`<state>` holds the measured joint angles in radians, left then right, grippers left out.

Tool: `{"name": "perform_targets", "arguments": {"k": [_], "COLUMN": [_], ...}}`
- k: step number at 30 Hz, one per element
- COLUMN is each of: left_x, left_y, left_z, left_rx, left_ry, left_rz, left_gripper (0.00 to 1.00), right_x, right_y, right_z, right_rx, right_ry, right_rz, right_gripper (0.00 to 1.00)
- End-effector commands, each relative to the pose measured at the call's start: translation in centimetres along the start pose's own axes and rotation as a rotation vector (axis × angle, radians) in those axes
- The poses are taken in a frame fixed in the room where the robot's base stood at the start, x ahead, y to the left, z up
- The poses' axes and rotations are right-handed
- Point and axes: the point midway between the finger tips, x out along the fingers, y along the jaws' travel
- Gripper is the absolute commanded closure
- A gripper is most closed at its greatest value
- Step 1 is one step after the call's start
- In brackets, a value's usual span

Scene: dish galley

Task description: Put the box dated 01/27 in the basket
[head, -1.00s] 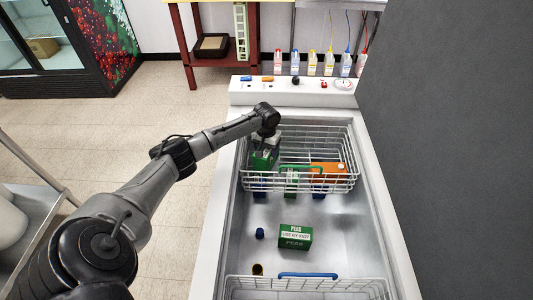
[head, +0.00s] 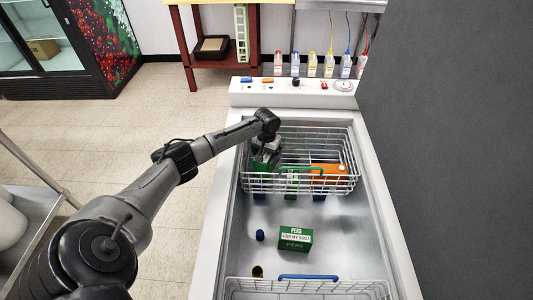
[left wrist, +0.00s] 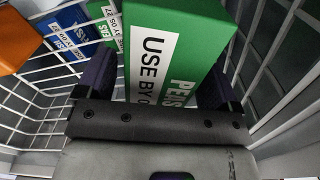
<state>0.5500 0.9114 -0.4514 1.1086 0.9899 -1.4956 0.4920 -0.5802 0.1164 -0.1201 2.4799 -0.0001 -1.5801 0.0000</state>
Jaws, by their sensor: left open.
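A wire basket (head: 352,150) with a green handle stands in the far part of the steel basin. My left gripper (head: 266,150) reaches into its left side. A green box (head: 263,163) is there. In the left wrist view this green box (left wrist: 175,40) stands between the open fingers of my left gripper (left wrist: 160,85); its label starts "USE BY 0", the rest hidden by the gripper. Another green PEAS box (head: 294,239) sits on the basin floor in front of the basket; I cannot read its date surely. My right gripper is not in view.
An orange box (head: 328,172) lies in the far basket. Blue and green boxes (left wrist: 68,35) show beyond the wires. A second basket with a blue handle (head: 308,277) stands at the near end. A small blue-capped item (head: 260,235) is left of the PEAS box.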

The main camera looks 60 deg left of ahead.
Motion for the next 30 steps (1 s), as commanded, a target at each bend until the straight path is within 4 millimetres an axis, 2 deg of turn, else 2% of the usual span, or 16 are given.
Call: {"name": "perform_targets", "arguments": {"k": [5, 21, 30], "left_x": [-0.4, -9.7, -12.2], "left_y": [0.0, 0.0, 0.0], "left_z": [0.0, 0.0, 0.0], "left_rx": [0.001, 0.000, 0.000], "left_ry": [0.001, 0.001, 0.000], "left_rz": [-0.001, 0.000, 0.001], "left_gripper": [0.13, 0.13, 0.13], "right_x": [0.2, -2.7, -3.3], "right_y": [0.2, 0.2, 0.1], "right_z": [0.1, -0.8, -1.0], "right_rx": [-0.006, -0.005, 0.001], "right_ry": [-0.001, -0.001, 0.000], "right_rz": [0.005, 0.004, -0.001], "right_gripper": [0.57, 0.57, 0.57]}}
